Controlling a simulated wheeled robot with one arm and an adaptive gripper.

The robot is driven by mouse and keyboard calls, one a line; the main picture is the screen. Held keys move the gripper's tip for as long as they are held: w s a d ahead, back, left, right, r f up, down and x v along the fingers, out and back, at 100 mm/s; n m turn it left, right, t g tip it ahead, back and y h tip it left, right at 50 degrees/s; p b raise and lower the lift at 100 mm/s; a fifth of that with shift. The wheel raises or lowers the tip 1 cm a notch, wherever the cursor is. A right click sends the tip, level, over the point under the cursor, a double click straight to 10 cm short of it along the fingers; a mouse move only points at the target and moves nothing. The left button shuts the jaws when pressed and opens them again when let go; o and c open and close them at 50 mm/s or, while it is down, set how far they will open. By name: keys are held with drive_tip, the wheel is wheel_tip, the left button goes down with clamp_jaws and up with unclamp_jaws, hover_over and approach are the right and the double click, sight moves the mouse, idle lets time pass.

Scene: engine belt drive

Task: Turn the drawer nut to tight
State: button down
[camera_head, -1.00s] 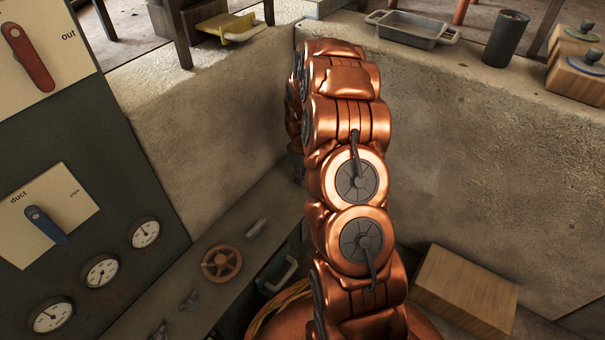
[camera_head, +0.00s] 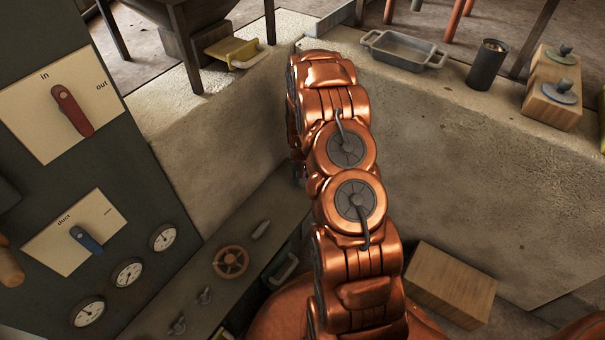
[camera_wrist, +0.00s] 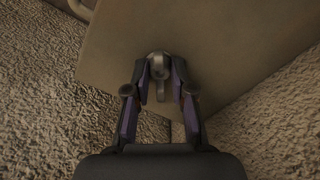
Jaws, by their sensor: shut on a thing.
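The drawer nut (camera_wrist: 158,65) is a small grey round piece with a short bar hanging down from it, on a flat brownish panel (camera_wrist: 215,40) in the wrist view. My gripper (camera_wrist: 159,75) has its two dark, purple-sided fingers on either side of the nut, shut on it. The fingers partly cover the nut's sides, and its tight and loose marks cannot be made out. In the head view my copper arm hides the gripper and the nut.
A panel at left holds a red lever (camera_head: 73,111), a blue lever (camera_head: 86,240) and several gauges. A handwheel (camera_head: 231,262) and a drawer handle (camera_head: 281,268) lie low beside my arm. A wooden block (camera_head: 452,284) stands at right. A metal tray (camera_head: 402,52) sits on the ledge.

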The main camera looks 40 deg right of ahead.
drive_tip(key=m+p, duration=0.2)
drive_tip(key=m, duration=0.1)
drive_tip(key=shift+r+m, duration=0.1)
drive_tip(key=shift+m, duration=0.2)
drive_tip(key=shift+m+p, duration=0.55)
drive_tip(key=shift+m, duration=1.15)
drive_tip(key=c, duration=1)
unclamp_jaws()
wheel_tip(320, 180, up, 12)
drive_tip(key=shift+f, duration=0.1)
